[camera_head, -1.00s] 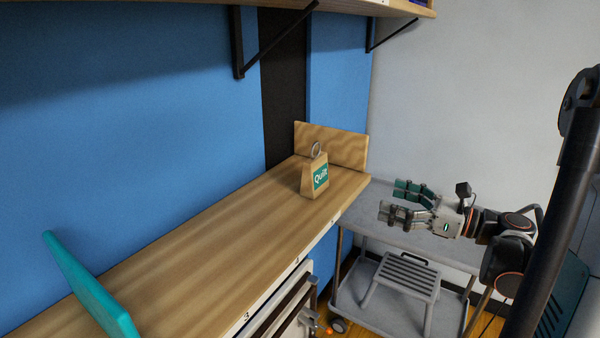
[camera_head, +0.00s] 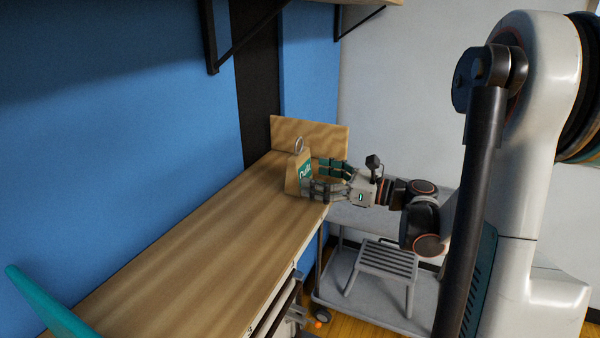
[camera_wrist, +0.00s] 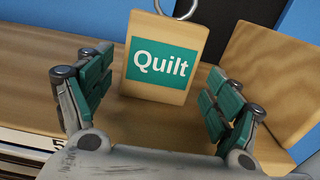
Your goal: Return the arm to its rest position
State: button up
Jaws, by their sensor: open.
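My gripper (camera_head: 325,178) is open, at the right end of the wooden shelf in the head view. Its fingers point left toward a tan wooden block (camera_head: 295,178) with a teal "Quilt" label and a metal ring on top. The block stands upright on the shelf. In the wrist view the block (camera_wrist: 158,82) stands just ahead, between and beyond the two teal-padded fingers (camera_wrist: 155,100). Nothing is held. In the head view the fingers partly hide the block's label and right side.
The wooden shelf (camera_head: 190,230) is bare left of the block. A wooden end board (camera_head: 315,135) stands behind it, and a teal divider (camera_head: 50,310) is at the near left. A grey cart (camera_head: 345,285) with a slatted stool (camera_head: 385,262) stands below right. Bracketed shelf overhead (camera_head: 365,14).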

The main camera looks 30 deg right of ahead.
aim_at(304, 162)
jog(key=shift+x, duration=2.4)
jog(key=c, duration=0.8)
jog(key=shift+r, duration=0.1)
jog(key=shift+r+p, duration=0.85)
jog(key=shift+r, duration=0.6)
jog(key=v, duration=1.6)
jog(key=shift+b, duration=0.45)
